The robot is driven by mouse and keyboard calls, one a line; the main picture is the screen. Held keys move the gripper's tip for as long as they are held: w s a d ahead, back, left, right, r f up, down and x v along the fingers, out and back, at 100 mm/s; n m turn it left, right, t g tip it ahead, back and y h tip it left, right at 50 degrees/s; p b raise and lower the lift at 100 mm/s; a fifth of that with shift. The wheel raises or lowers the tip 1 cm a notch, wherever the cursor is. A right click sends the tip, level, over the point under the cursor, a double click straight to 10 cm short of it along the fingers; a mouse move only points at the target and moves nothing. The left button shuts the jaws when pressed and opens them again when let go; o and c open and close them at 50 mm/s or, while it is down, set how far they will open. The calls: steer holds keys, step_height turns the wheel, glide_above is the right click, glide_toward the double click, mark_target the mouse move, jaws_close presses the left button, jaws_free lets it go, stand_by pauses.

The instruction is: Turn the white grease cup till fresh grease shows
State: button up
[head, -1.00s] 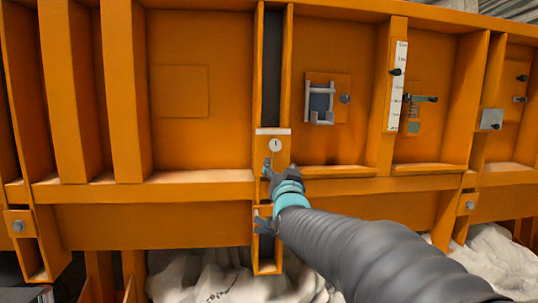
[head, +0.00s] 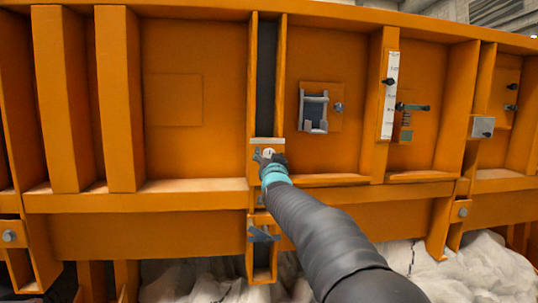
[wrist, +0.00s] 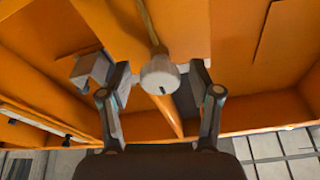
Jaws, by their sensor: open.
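The white grease cup (wrist: 158,76) is a short round knob with a dark mark on its rim. It sits on an orange post, and a thin brownish line runs away from it in the wrist view. In the head view the cup (head: 267,152) is partly covered by my gripper (head: 264,158). In the wrist view my gripper (wrist: 158,82) is open, one finger on each side of the cup, with a visible gap on both sides. I cannot tell how deep the fingers reach along it. I see no grease around the cup.
A grey bracket (head: 313,111) is on the panel right of the post. A white scale strip (head: 389,95) and a dark lever (head: 412,107) are farther right. In the wrist view a grey block (wrist: 91,70) is close to the left finger. An orange ledge (head: 140,199) runs below.

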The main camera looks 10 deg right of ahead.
steer(key=shift+w+r, duration=0.1)
steer(key=shift+w, duration=0.25)
steer(key=c, duration=1.1)
steer(key=shift+c, duration=0.3)
steer(key=shift+m, duration=0.5)
